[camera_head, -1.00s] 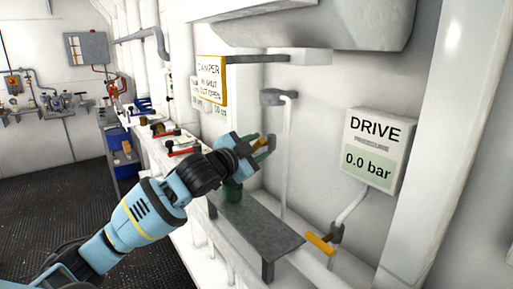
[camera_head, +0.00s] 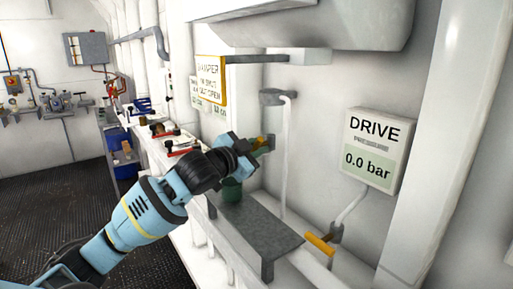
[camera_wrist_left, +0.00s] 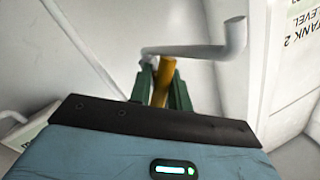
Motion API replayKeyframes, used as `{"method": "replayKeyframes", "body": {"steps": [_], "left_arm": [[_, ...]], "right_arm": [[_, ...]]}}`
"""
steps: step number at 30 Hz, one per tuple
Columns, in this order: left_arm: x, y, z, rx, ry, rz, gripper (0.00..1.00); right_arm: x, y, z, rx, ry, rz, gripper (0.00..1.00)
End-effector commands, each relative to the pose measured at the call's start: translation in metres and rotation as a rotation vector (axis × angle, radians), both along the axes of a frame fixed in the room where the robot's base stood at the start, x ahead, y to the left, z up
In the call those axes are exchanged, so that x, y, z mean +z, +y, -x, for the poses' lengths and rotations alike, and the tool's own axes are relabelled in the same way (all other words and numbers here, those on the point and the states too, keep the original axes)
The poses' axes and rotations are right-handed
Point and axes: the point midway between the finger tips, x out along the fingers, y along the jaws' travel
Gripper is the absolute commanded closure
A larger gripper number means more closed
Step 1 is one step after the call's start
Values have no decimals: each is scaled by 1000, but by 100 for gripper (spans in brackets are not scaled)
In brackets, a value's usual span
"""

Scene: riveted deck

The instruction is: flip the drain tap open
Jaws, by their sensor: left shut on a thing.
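My left gripper (camera_head: 264,145) is at the wall above the grey shelf. Its two green fingers are shut on a yellow tap handle (camera_wrist_left: 163,80), which stands between them in the left wrist view. A grey bent pipe (camera_wrist_left: 195,51) runs just beyond the fingertips there. In the head view only a little of the yellow handle (camera_head: 259,141) shows, and the gripper hides most of the tap. My right gripper is not in view.
A second yellow lever (camera_head: 320,244) is on a pipe below the DRIVE panel (camera_head: 372,150), reading 0.0 bar. A yellow-framed sign (camera_head: 224,80) hangs above my wrist. A large grey housing (camera_head: 320,25) overhangs the wall.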

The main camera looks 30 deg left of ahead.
Motion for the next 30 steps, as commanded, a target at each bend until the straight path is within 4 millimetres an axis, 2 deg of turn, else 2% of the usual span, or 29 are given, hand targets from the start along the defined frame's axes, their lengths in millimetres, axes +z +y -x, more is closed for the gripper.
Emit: {"method": "replayKeyframes", "body": {"steps": [18, 30], "left_arm": [[0, -2, 0, 0, 189, 455, 100], [-1, -2, 1, 1, 252, 603, 100]], "right_arm": [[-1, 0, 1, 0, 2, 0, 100], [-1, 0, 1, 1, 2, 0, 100]]}}
